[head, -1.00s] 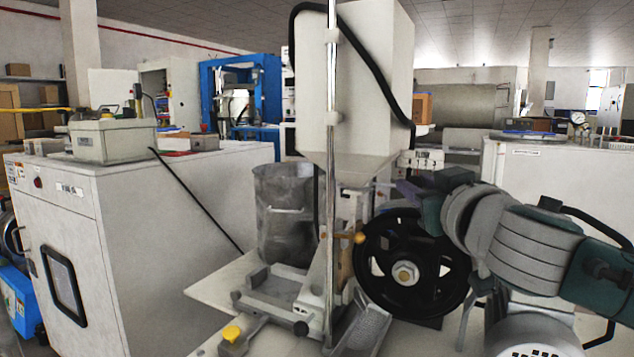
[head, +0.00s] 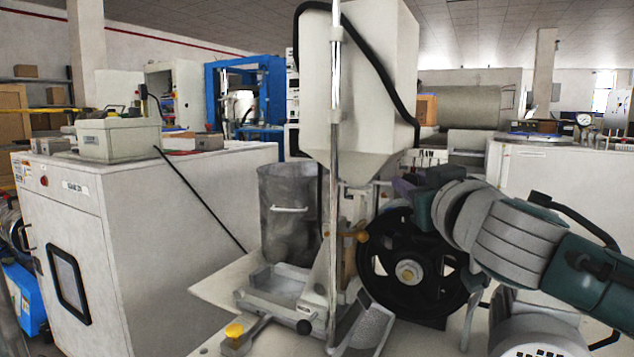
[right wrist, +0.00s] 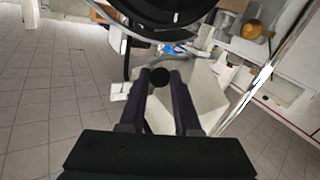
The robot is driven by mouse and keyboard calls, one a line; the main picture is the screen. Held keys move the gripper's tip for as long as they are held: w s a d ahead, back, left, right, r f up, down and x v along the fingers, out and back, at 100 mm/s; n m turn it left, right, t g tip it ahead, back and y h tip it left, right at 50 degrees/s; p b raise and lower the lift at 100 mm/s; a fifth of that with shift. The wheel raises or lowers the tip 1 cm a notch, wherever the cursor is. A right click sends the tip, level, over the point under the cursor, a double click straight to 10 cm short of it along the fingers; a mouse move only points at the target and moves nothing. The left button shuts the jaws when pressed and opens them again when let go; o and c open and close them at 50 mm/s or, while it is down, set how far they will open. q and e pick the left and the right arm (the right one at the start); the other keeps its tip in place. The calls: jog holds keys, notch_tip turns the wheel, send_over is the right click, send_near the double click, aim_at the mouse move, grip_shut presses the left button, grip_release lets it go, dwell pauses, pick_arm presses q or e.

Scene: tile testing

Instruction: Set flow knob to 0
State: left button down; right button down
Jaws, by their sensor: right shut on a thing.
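A small black round knob (right wrist: 160,77) shows between my fingertips in the right wrist view. I take it to be the flow knob; no scale or number on it can be read. My right gripper (right wrist: 160,80) is shut on it. In the head view my right gripper (head: 402,189) is beside the machine with the white hopper (head: 358,90), just above the black handwheel (head: 408,265). The knob is hidden there by the gripper. My left gripper is not in view.
A shiny upright pole (head: 334,170) stands in front of the hopper. A brass-coloured ball knob (head: 361,237) sticks out left of the handwheel. A grey bucket (head: 289,220) stands behind the machine's base. A white cabinet (head: 150,240) fills the left.

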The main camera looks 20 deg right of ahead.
jog(key=c, duration=1)
grip_release()
jog(key=shift+a, duration=0.1)
jog(key=o, duration=0.4)
jog(key=shift+w+a, duration=0.1)
jog(key=shift+w, duration=0.1)
jog(key=shift+s, duration=0.1)
jog(key=p+v, duration=0.2)
jog(key=v, duration=0.7)
jog(key=shift+s, duration=0.45)
